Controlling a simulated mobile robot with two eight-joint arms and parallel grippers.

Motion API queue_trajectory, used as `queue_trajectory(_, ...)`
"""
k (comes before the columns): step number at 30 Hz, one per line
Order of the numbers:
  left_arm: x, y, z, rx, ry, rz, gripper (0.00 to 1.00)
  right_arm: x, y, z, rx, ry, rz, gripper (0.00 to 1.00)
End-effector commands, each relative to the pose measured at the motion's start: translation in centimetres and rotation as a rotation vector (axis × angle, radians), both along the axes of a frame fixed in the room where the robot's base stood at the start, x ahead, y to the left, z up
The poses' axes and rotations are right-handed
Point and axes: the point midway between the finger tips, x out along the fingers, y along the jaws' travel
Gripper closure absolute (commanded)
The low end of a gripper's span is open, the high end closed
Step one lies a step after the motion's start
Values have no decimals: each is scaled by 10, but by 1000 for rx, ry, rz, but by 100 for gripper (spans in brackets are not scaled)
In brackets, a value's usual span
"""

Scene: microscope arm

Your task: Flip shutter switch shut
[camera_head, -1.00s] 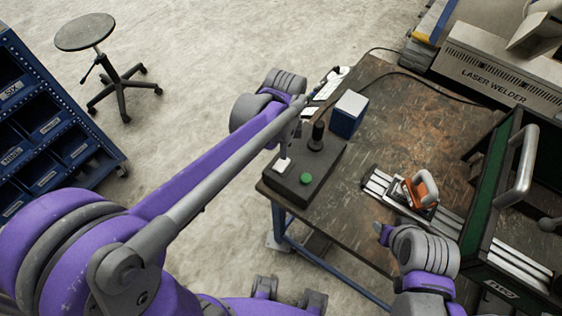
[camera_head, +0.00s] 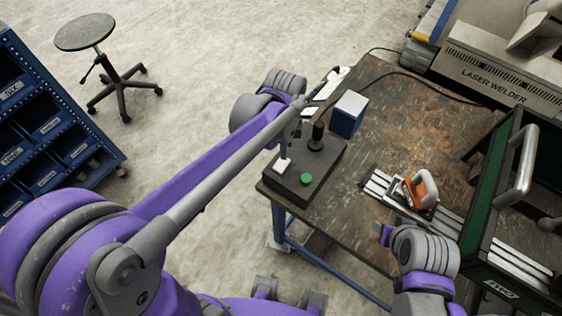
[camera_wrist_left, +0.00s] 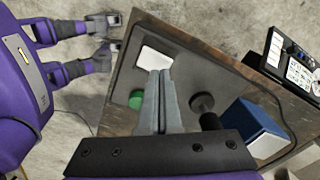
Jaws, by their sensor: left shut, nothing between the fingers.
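A dark control box (camera_head: 322,181) sits at the table's near left corner. It bears a white switch (camera_head: 282,166), a round green button (camera_head: 305,180) and a black knob (camera_head: 317,133). My left gripper (camera_head: 286,152) points down at the switch, partly hidden by my forearm in the head view. In the left wrist view, its grey fingers (camera_wrist_left: 158,74) are shut and empty, with the tips at the near edge of the white switch (camera_wrist_left: 153,57). I cannot tell whether they touch it. The green button (camera_wrist_left: 135,99) and black knob (camera_wrist_left: 203,104) lie either side of the fingers.
A blue and white box (camera_head: 348,115) stands just behind the control box. An orange-handled tool (camera_head: 420,190) sits on a metal rail to the right. A green-sided rack (camera_head: 493,190) stands at the right. Bare worn tabletop (camera_head: 400,115) lies between.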

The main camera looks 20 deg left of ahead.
Motion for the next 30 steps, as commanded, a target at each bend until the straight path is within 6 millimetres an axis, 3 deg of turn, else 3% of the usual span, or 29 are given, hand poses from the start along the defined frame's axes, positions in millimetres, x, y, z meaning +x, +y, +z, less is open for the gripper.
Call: queue_trajectory(30, 0, 0, -14, 0, 0, 0, 100, -4, 0, -11, 0, 7, 0, 50)
